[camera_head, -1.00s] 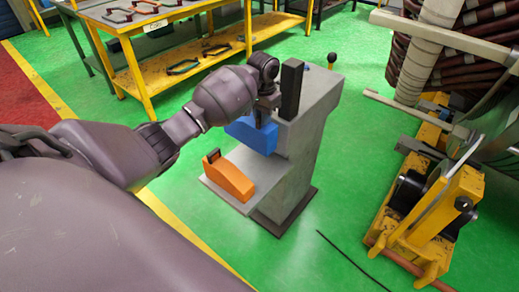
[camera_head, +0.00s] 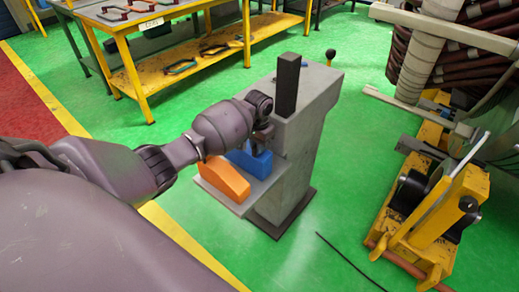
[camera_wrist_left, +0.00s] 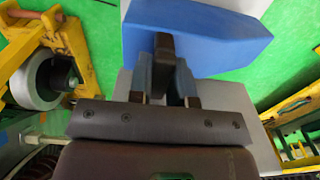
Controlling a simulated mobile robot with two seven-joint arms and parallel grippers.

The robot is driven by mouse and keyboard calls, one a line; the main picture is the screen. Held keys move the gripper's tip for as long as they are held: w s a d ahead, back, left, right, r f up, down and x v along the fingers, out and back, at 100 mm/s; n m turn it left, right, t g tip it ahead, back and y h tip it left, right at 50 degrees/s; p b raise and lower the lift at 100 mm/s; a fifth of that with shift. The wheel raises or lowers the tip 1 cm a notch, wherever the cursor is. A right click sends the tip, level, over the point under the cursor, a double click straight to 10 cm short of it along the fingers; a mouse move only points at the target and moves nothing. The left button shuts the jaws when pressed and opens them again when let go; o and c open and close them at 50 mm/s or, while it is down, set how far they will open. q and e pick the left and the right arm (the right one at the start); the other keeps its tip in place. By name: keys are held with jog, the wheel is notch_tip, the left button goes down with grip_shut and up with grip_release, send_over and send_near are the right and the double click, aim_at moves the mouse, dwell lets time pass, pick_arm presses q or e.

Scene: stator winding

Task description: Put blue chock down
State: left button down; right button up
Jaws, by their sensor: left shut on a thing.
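The blue chock (camera_head: 255,162) is at the low grey ledge (camera_head: 262,188) of the grey stand, beside and behind the orange chock (camera_head: 224,180). My left gripper (camera_head: 263,143) is shut on the blue chock's handle from above. In the left wrist view the gripper's fingers (camera_wrist_left: 167,75) close around the dark handle, and the blue chock (camera_wrist_left: 200,38) fills the top. I cannot tell whether its underside touches the ledge. My forearm is close to the orange chock in the head view. My right gripper is not in view.
The grey stand (camera_head: 290,150) carries a dark upright block (camera_head: 288,85) on top. A yellow workbench (camera_head: 195,55) with handled parts stands behind. A yellow roller frame (camera_head: 430,225) is at the right.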

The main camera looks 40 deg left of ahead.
pick_arm(q)
jog(key=shift+f, duration=0.85)
jog(key=c, duration=1.4)
grip_release()
jog(key=o, duration=0.4)
jog(key=shift+c, duration=0.2)
notch_tip(320, 180, up, 7)
jog(key=shift+f+p, duration=0.1)
jog(key=shift+p, duration=0.75)
notch_tip(320, 180, up, 5)
jog(key=shift+r+p, duration=0.1)
jog(key=shift+p, duration=0.5)
jog(key=s+d+f+m+t+h, duration=0.1)
jog(key=s+d+f+t+h, duration=0.1)
jog(key=s+d+f+t, duration=0.65)
jog(key=s+d+f+t+y, duration=0.1)
jog(key=s+f, duration=0.1)
jog(key=s, duration=0.9)
jog(key=s+d+f+n+t+y, duration=0.1)
jog(key=s+f, duration=0.2)
jog(key=s, duration=0.9)
jog(key=shift+s+f+t, duration=0.2)
jog(key=shift+f+t, duration=0.1)
jog(key=shift+t, duration=0.05)
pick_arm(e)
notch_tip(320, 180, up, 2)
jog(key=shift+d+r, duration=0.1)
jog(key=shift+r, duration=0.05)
